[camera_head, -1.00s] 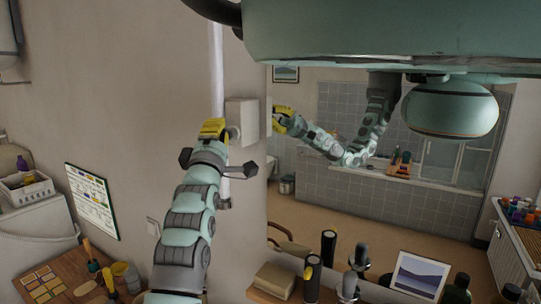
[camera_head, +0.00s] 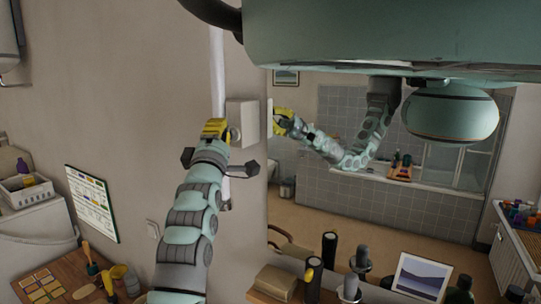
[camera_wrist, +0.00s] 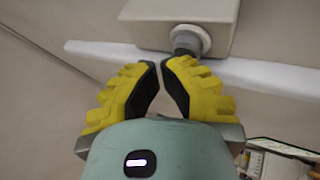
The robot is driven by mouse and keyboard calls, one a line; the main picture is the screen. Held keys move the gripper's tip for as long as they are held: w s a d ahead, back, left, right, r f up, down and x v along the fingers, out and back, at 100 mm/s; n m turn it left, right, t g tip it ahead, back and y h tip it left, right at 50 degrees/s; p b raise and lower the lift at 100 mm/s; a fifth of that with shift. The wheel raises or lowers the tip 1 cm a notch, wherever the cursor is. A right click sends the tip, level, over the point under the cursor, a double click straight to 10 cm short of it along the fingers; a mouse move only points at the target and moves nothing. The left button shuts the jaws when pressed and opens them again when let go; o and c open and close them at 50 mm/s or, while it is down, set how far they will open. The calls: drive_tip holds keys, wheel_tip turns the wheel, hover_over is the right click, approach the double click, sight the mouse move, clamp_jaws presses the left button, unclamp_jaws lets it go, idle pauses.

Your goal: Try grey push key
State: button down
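A pale box (camera_head: 241,121) is fixed to the wall near its corner. The round grey push key (camera_head: 235,135) sticks out from the box's lower part; in the wrist view the key (camera_wrist: 186,42) has a lighter ring around it at the box's (camera_wrist: 185,12) edge. My yellow gripper (camera_head: 214,129) is just left of the key in the head view. In the wrist view my gripper's (camera_wrist: 160,64) black-padded fingertips are together, with nothing between them. They are just below and left of the key; I cannot tell whether they touch it.
A white vertical pipe (camera_head: 217,70) runs up the wall beside the box. A large mirror (camera_head: 400,200) on the right reflects my arm and the room. A shelf below it holds a dark cylinder (camera_head: 329,250) and other items. A wooden table (camera_head: 70,268) stands lower left.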

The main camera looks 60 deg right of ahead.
drive_tip(key=shift+a, duration=0.1)
drive_tip(key=shift+s+a+b, duration=0.1)
drive_tip(key=shift+a+b, duration=0.65)
drive_tip(key=shift+s+a+b, duration=0.2)
drive_tip(key=shift+a+b, duration=1.25)
drive_tip(key=shift+a, duration=1.05)
